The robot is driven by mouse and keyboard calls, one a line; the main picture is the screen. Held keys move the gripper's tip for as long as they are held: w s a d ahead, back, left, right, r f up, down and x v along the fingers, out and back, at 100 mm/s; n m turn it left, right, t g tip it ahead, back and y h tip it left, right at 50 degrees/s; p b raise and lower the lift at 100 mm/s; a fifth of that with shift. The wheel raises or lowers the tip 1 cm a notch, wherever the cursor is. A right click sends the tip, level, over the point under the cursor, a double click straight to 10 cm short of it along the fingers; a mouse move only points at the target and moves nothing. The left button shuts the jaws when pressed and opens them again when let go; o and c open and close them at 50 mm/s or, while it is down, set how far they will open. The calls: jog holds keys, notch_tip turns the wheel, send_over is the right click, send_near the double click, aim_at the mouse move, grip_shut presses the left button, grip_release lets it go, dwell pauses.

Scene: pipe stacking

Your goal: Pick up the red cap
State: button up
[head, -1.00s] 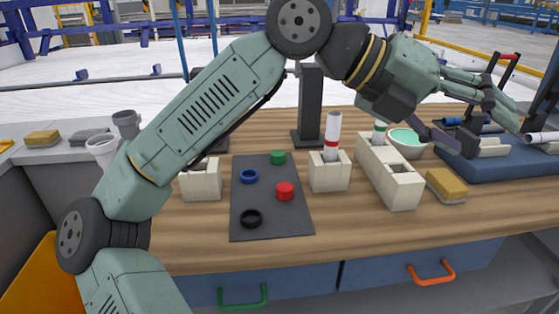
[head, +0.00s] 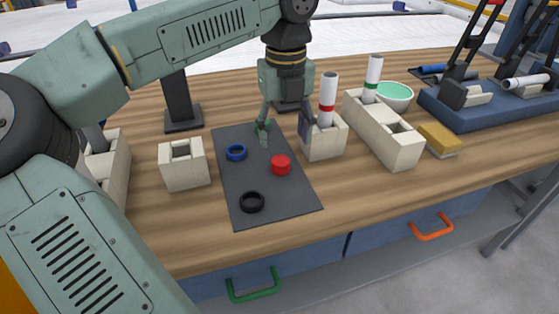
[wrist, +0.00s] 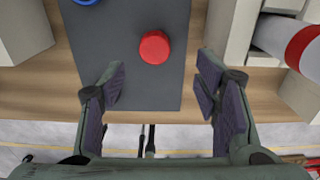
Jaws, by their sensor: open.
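The red cap (head: 281,165) stands on the dark grey mat (head: 285,207), right of its middle. In the wrist view the red cap (wrist: 154,47) is ahead of my gripper (wrist: 160,88), roughly centred between the two fingers and clear of both. My gripper (head: 285,133) is open and empty, pointing down above the mat. In the head view its fingertips show just behind and above the red cap.
A blue ring (head: 236,153) and a black ring (head: 252,202) lie on the mat. A cream block (head: 325,145) holding a white pipe with a red band (head: 328,95) stands close right of my gripper. Another cream block (head: 184,170) stands left of the mat.

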aim_at(281, 161)
jog(key=shift+a+f+p, duration=0.2)
jog(key=shift+f+p, duration=0.1)
jog(key=shift+f, duration=1.4)
jog(key=shift+a+f+p, duration=0.15)
jog(key=shift+f+p, duration=0.1)
jog(key=shift+f, duration=1.45)
jog(key=shift+c, duration=0.6)
jog(key=c, duration=0.8)
